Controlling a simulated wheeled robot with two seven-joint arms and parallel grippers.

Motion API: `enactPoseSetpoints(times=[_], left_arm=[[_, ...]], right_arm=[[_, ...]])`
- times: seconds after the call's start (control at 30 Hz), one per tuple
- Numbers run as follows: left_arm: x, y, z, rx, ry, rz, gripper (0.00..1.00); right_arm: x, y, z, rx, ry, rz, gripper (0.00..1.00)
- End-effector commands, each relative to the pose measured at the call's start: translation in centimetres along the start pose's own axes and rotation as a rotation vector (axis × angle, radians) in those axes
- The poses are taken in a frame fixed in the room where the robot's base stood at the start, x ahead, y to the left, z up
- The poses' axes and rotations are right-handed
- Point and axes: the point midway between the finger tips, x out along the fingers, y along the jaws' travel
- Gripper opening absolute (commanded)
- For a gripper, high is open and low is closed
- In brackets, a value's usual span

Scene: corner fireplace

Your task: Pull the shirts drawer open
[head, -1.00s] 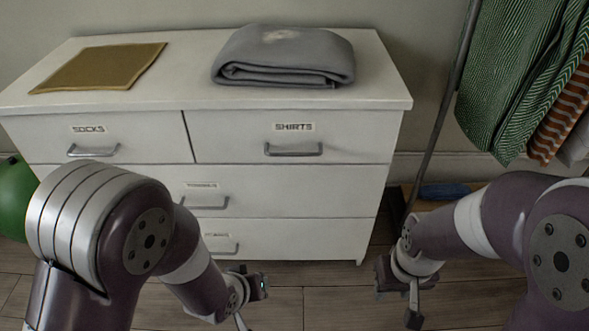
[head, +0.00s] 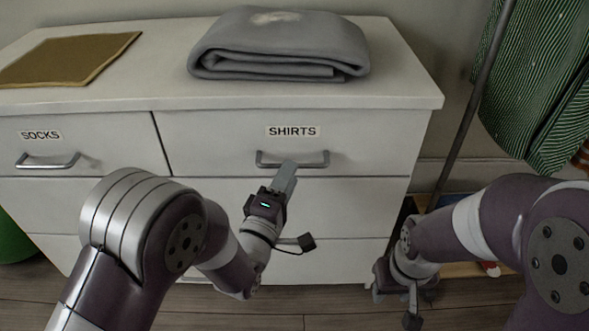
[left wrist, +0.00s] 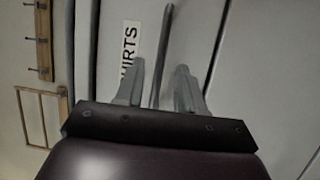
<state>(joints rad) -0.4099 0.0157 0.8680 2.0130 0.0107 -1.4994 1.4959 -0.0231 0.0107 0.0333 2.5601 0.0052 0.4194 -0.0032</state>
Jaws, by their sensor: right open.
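The shirts drawer (head: 370,140) is the upper right drawer of the white dresser, shut flush, with a "SHIRTS" label (head: 292,131). Its grey bar handle (head: 265,163) is partly covered by my left gripper (head: 287,172), whose fingers reach up to it. In the left wrist view my left gripper (left wrist: 158,88) is open, with one finger on each side of the handle bar (left wrist: 162,50). Gaps show between bar and fingers. My right gripper (head: 411,312) is open and low at the right, away from the dresser front; its fingers show only partly.
A folded grey blanket (head: 280,45) and a tan cloth (head: 65,58) lie on the dresser top (head: 165,75). The socks drawer (head: 110,140) is shut at the left. A rack pole (head: 470,110) with hanging clothes (head: 540,90) stands right of the dresser.

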Motion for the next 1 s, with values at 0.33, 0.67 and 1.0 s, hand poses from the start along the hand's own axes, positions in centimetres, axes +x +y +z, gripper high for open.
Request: enactPoseSetpoints(times=[0.33,0.67,1.0], left_arm=[[4.0,-0.1,0.0,0.001,0.0,-0.002,0.38],[4.0,0.0,0.0,0.002,0.0,-0.002,0.0],[4.0,-0.1,-0.1,0.002,0.0,-0.003,0.0]], right_arm=[[1.2,0.0,0.1,0.0,0.0,0.0,0.43],[1.2,0.0,0.1,0.0,0.0,0.0,0.43],[1.2,0.0,0.1,0.0,0.0,0.0,0.43]])
